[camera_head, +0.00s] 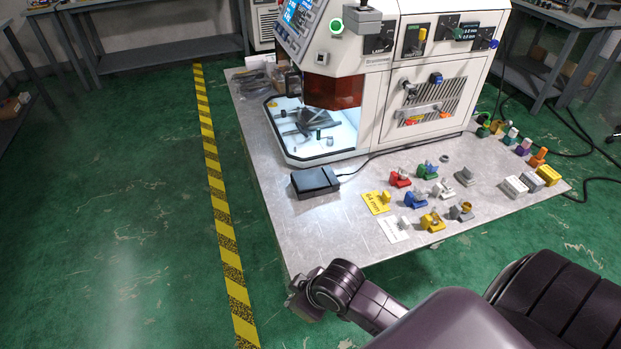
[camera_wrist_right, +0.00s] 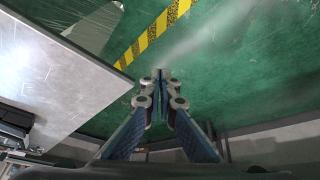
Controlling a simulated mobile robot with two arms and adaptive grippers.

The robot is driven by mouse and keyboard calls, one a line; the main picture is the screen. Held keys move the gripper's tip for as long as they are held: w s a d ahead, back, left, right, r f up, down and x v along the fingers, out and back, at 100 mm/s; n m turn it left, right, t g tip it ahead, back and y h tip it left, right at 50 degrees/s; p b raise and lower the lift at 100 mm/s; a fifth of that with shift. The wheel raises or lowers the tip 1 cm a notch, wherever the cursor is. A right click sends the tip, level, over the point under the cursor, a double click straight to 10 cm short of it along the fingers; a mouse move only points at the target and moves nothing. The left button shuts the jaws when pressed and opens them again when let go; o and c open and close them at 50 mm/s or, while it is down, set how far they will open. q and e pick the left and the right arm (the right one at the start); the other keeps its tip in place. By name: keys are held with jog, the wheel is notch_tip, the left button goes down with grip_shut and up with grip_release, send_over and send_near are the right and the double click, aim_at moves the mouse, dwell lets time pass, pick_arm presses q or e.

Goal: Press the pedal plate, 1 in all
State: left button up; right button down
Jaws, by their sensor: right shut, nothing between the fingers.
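The pedal plate is a black, low box (camera_head: 315,182) on the metal table, in front of the machine's lit work bay, with a cable running from its right side. In the right wrist view a dark block at the left edge (camera_wrist_right: 14,124) looks like the same pedal. My right gripper is shut and empty; its fingertips (camera_wrist_right: 160,76) meet in the wrist view, over green floor beside the table edge. In the head view my right arm reaches the table's near left corner, well short of the pedal, and its fingers are hard to make out. My left gripper is not in view.
The white machine (camera_head: 395,75) stands behind the pedal. Several coloured parts (camera_head: 432,221) and a yellow card (camera_head: 377,202) lie right of the pedal on the table (camera_head: 300,232). The table top in front of the pedal is bare. A yellow-black floor strip (camera_head: 222,215) runs along the left.

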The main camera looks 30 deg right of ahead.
jog(key=w+d+r+n, duration=0.1)
jog(key=w+d, duration=0.1)
jog(key=w, duration=0.3)
jog(key=w+d+r+n+t, duration=0.1)
jog(key=w+d+r, duration=0.1)
jog(key=w, duration=0.4)
jog(key=w+d+r+n, duration=0.1)
jog(key=w+d+r, duration=0.1)
jog(key=w, duration=0.3)
jog(key=shift+w+d+n+t+y, duration=0.3)
jog(key=shift+w+d+t, duration=0.05)
jog(key=shift+d+t, duration=0.05)
jog(key=w+d+r+t, duration=0.1)
jog(key=w+d+r, duration=0.2)
jog(key=d, duration=0.3)
jog(key=w+d+r+t+h, duration=0.1)
jog(key=w+d+r, duration=0.3)
jog(key=w+d, duration=0.1)
jog(key=w+d+r+m, duration=0.1)
jog(key=w+d+r, duration=0.3)
jog(key=d, duration=0.4)
jog(key=shift+w+t+h, duration=0.4)
jog(key=shift+d, duration=0.1)
